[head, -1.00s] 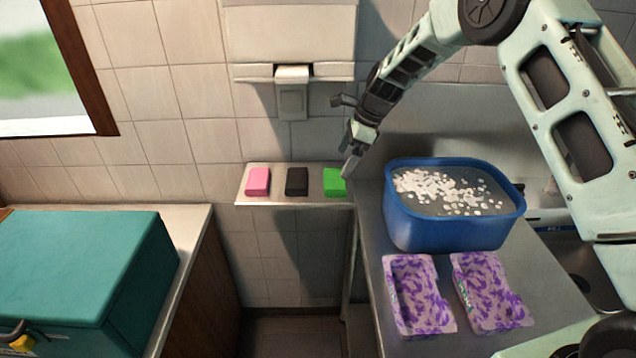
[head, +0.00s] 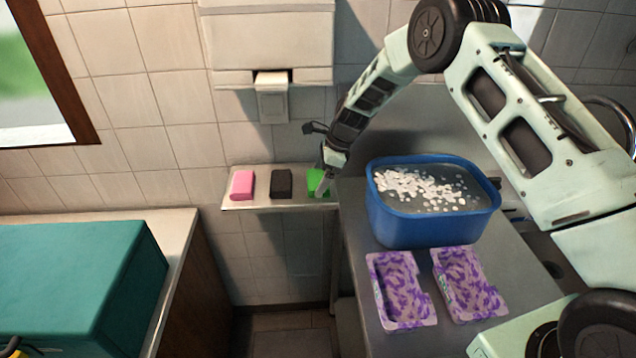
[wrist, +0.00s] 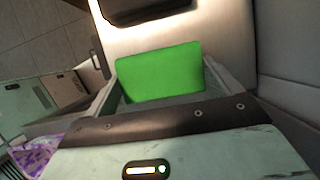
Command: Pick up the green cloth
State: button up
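The green cloth (head: 314,181) is a small bright green block at the right end of the small wall shelf (head: 262,203). My gripper (head: 324,184) is down at that end of the shelf and partly hides the cloth in the head view. In the wrist view the green cloth (wrist: 160,72) shows between my two spread fingers. The fingers stand on either side of it, and no clear grip on it shows. The exact gap between each finger and the cloth is hard to tell.
A black block (head: 281,184) and a pink block (head: 243,185) lie left of the cloth on the shelf. A blue tub (head: 425,228) of water with white bits and two purple-patterned trays (head: 402,290) (head: 468,284) are on the counter at right. A teal box (head: 80,285) stands at left.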

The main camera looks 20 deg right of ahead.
jog(key=shift+r+b, duration=0.1)
jog(key=shift+b, duration=0.2)
jog(key=shift+s+r+b, duration=0.15)
jog(key=shift+b, duration=0.2)
notch_tip(320, 180, up, 7)
jog(key=b, duration=0.2)
jog(key=shift+s+a+f+b, duration=0.1)
jog(key=shift+s+f+b, duration=0.1)
jog(key=shift+b, duration=0.15)
jog(key=s+a+b, duration=0.2)
jog(key=s, duration=0.7)
jog(key=s+a+b, duration=0.1)
jog(key=s+b, duration=0.2)
jog(key=s, duration=0.7)
jog(key=shift+a, duration=0.4)
jog(key=shift+o, duration=0.4)
jog(key=shift+f, duration=0.1)
